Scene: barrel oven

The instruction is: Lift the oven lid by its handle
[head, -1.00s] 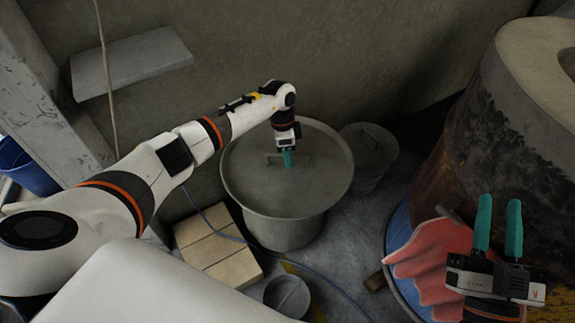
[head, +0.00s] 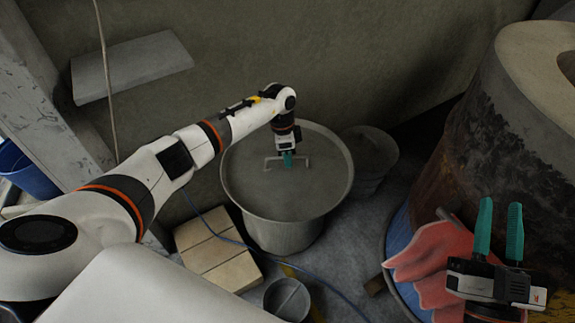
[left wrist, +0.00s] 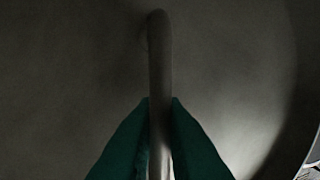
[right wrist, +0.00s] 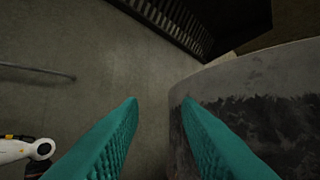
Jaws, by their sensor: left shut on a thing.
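The grey round lid (head: 250,190) covers a large metal drum-shaped vessel (head: 285,237) in the middle of the head view. A thin bar handle (head: 302,158) stands on the lid. My left gripper (head: 288,161) reaches down from above and is shut on the handle. In the left wrist view the handle (left wrist: 159,55) runs between the two teal fingers of my left gripper (left wrist: 160,105), with the dark lid (left wrist: 70,70) behind it. I cannot tell whether the lid sits clear of the rim. My right gripper (head: 499,205) is open and empty, off to the right.
A large barrel (head: 510,130) stands at the right, with a pinkish-red cloth or glove (head: 425,262) near my right gripper. A smaller bucket (head: 370,160) stands behind the vessel. Pale bricks (head: 215,255) and a small pot (head: 287,298) lie in front. A wall rises behind.

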